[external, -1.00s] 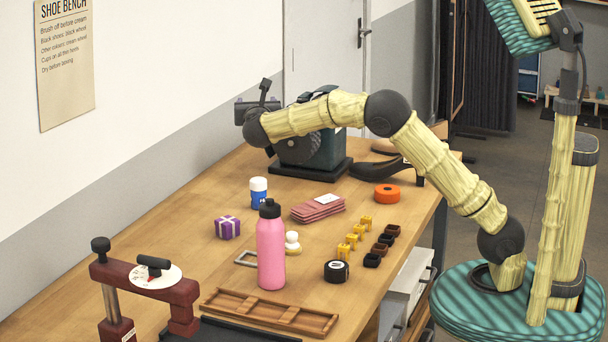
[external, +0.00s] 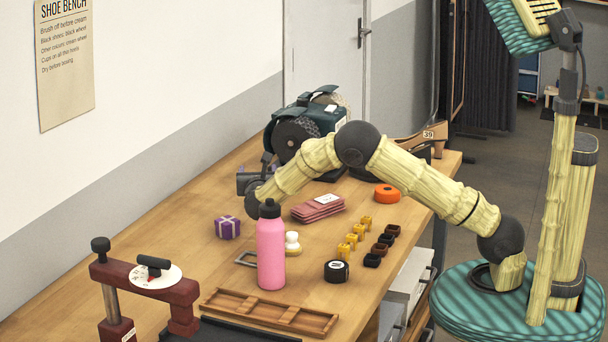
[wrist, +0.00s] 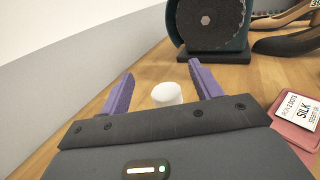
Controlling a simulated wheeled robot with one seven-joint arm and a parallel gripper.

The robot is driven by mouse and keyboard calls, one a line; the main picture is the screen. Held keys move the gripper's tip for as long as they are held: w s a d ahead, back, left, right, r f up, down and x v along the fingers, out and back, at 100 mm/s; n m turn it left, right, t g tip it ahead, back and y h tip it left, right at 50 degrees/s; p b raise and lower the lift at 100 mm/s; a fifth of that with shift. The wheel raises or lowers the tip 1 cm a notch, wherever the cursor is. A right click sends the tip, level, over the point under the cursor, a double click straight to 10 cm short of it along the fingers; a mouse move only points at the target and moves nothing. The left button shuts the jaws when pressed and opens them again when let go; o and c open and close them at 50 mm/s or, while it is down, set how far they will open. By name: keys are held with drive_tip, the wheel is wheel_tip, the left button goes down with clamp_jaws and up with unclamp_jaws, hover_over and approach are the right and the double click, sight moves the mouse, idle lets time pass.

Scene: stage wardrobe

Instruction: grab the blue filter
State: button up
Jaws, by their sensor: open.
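The blue filter is a small blue cylinder with a white top. In the wrist view only the white top of the blue filter (wrist: 167,95) shows, between the two purple fingers of my gripper (wrist: 160,72). The fingers are apart and do not visibly touch it. In the external view my gripper hangs low over the left part of the bench, behind the pink bottle (external: 270,247).
A purple gift box (external: 228,227) stands left of my wrist, and dusty-pink folded cloths (external: 318,208) lie to its right. A dark green grinder (external: 320,120) stands behind. An orange roll (external: 387,194) and several small blocks lie farther right on the bench.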

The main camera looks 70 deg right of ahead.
drive_tip(key=shift+f, duration=2.8)
drive_tip(key=shift+f, duration=0.3)
drive_tip(key=shift+d+f, duration=0.15)
drive_tip(key=shift+f, duration=0.2)
drive_tip(key=x, duration=0.4)
drive_tip(key=shift+w+d+r, duration=0.1)
drive_tip(key=shift+w+d, duration=0.15)
drive_tip(key=shift+d, duration=0.05)
drive_tip(key=c, duration=1)
drive_tip(key=shift+c, duration=0.2)
